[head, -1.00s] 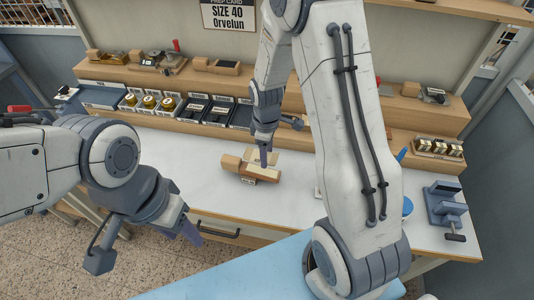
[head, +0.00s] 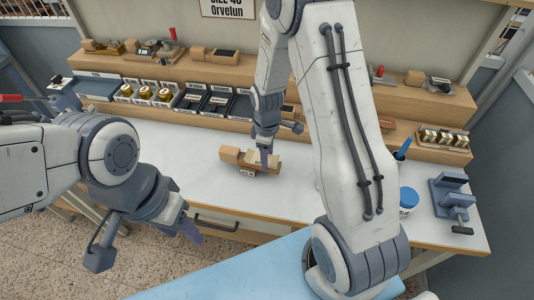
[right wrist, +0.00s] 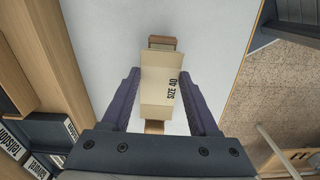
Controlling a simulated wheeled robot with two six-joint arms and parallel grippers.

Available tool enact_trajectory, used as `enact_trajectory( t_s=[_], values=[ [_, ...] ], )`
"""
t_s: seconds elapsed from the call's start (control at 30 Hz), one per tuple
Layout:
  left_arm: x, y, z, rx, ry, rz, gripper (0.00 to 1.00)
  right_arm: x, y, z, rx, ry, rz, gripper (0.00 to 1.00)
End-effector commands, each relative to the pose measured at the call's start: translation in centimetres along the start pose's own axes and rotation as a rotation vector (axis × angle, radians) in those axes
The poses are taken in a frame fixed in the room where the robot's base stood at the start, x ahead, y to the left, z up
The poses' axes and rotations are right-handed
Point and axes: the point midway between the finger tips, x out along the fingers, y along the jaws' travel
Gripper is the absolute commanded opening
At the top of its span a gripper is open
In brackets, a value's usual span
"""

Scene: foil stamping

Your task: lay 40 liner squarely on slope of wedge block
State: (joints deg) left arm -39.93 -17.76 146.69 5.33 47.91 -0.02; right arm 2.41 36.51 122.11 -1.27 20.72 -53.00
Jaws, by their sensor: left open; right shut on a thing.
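The 40 liner (right wrist: 157,80) is a cream sheet printed "SIZE 40". My right gripper (right wrist: 164,100) is shut on it, with a finger along each side. The wooden wedge block (head: 231,155) stands on the white bench; its ends show past the liner in the right wrist view (right wrist: 162,41). The liner lies over the block, roughly lined up with it. The slope is mostly hidden, and I cannot tell whether the liner touches it. My right gripper (head: 264,160) is above the block in the head view. My left gripper (head: 190,228) is open and empty, off the bench's front edge.
Dark trays (head: 190,101) and gold rolls (head: 145,94) line the back of the bench. A blue-lidded jar (head: 407,200) and a grey vise (head: 452,203) stand at the right. The white bench (head: 140,150) left of the block is clear.

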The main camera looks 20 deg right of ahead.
Motion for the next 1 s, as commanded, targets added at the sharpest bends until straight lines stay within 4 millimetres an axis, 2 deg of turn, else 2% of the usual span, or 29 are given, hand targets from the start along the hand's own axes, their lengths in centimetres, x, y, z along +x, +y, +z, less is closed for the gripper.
enact_trajectory(
  t_s=[1.0],
  values=[
    [0.37, -0.03, 0.01, 0.0, 0.0, 0.0, 0.5, 0.81, 0.0, -0.01, 0.0, 0.0, 0.0, 0.1]
  ],
)
